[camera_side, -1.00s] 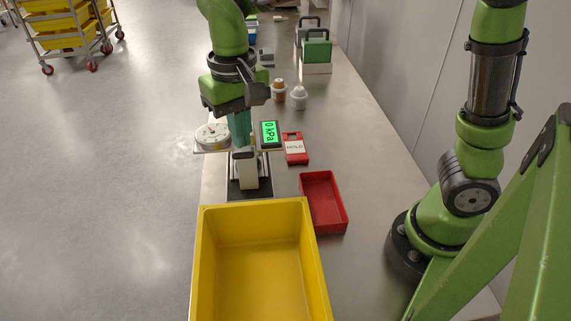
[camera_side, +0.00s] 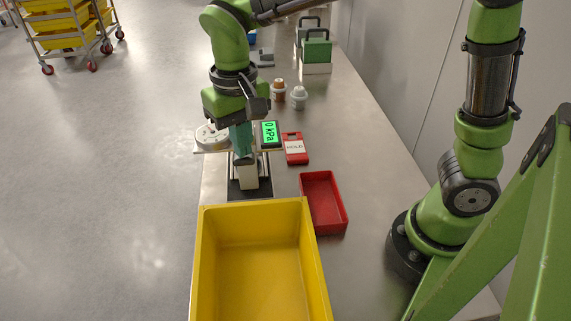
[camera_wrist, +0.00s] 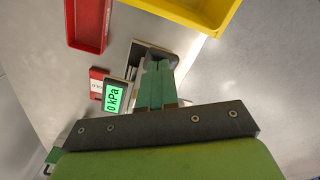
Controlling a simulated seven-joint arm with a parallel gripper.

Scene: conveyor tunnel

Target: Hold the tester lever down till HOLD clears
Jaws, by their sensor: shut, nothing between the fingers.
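The tester stands on the bench behind the yellow bin, with a round dial gauge (camera_side: 211,137) on its left. Its green display (camera_side: 269,133) reads 0 kPa, and the same display (camera_wrist: 115,98) shows in the wrist view. My gripper (camera_side: 242,153) is shut and empty, pointing down over the middle of the tester. Its teal fingers (camera_wrist: 157,85) hide part of the tester in the wrist view. The pale lever (camera_side: 246,172) shows just below the fingertips; I cannot tell whether they touch. The red HOLD tag (camera_side: 295,148) lies right of the display.
A yellow bin (camera_side: 202,262) stands in front of the tester, with a red tray (camera_side: 343,218) at its right. Two small bottles, one brown (camera_side: 278,91) and one grey (camera_side: 299,98), stand behind. The bench is clear on the right.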

